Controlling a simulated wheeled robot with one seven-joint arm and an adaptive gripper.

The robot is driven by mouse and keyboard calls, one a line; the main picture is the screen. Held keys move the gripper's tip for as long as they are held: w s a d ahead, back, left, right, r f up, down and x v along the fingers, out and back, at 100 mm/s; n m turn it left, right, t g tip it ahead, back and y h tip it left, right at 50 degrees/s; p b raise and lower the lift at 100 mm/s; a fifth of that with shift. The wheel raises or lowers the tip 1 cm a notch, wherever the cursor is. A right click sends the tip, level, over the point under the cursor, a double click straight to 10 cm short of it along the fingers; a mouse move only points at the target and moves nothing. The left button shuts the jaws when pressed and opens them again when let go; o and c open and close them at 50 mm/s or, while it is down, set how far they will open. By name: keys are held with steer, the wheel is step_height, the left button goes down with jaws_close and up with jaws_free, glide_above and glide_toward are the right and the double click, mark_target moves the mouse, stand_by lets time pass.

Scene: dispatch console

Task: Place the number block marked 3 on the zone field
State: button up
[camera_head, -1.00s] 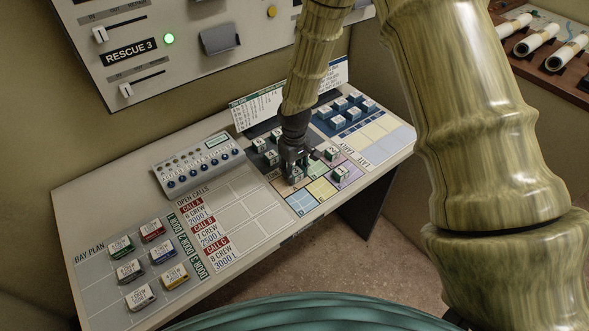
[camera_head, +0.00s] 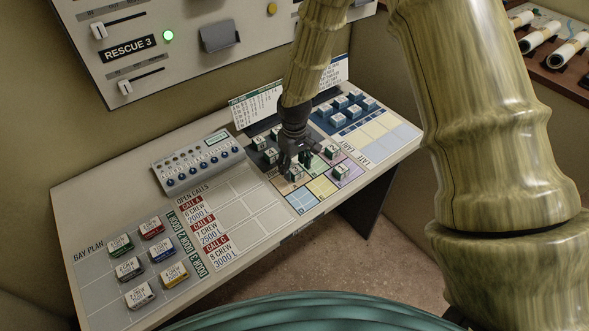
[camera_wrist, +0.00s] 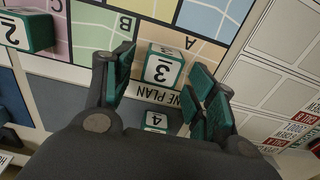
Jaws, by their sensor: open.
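The number block marked 3 (camera_wrist: 162,69) is white and green. It stands on the tan field A (camera_wrist: 187,34) of the zone plan, by the printed title strip; it also shows in the head view (camera_head: 294,173). My gripper (camera_wrist: 163,82) is open, with one finger on each side of this block and visible gaps between. In the head view my gripper (camera_head: 296,161) is just above and around the block. A block marked 4 (camera_wrist: 156,119) sits closer to my palm, partly hidden.
A block marked 2 (camera_wrist: 28,32) stands near field C. Other blocks (camera_head: 341,171) stand on the right fields, and more (camera_head: 259,144) on the dark area behind. The yellow field (camera_head: 322,188) and blue field (camera_head: 302,201) are clear. A switch box (camera_head: 198,158) stands left.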

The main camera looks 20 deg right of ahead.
mark_target(295, 168)
step_height(295, 168, up, 10)
steer(key=b, duration=0.3)
steer(key=shift+r, duration=0.2)
